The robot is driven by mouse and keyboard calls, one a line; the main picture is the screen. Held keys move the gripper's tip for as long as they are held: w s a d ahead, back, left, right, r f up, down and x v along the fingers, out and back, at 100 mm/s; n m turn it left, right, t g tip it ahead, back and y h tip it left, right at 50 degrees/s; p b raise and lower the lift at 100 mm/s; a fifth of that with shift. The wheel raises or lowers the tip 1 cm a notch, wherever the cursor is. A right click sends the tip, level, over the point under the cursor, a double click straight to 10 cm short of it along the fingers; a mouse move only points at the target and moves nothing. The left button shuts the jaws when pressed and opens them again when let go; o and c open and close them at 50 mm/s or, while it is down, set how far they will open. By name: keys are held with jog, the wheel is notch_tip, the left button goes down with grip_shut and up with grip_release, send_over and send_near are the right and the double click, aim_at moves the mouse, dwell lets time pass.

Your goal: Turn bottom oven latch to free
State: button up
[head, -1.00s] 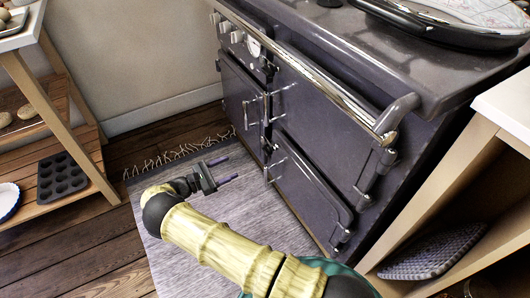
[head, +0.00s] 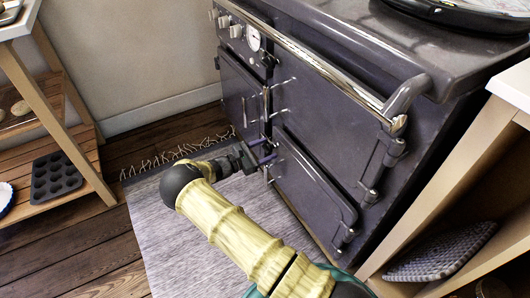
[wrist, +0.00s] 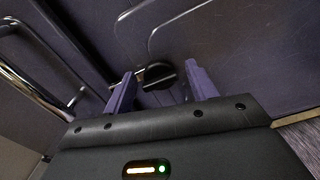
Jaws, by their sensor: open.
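The dark range cooker's bottom oven door (head: 305,182) is closed, low on the front. My gripper (head: 268,150) is open, with its two purple fingers pointing at the left edge of this door. In the wrist view, the bottom oven latch (wrist: 158,74) shows as a dark rounded knob with a bright metal piece. It lies between and just beyond the fingertips of my gripper (wrist: 159,72). I cannot tell whether either finger touches it. In the head view the gripper largely hides the latch.
A chrome rail (head: 330,72) runs along the cooker's top front. A narrower door (head: 240,100) with a bar handle stands to the left. A grey rug (head: 180,220) covers the floor in front. A wooden shelf (head: 440,190) stands close on the right.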

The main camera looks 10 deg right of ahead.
jog(key=shift+d, duration=0.1)
grip_shut()
jog(key=shift+w+a, duration=0.1)
jog(key=shift+a, duration=0.1)
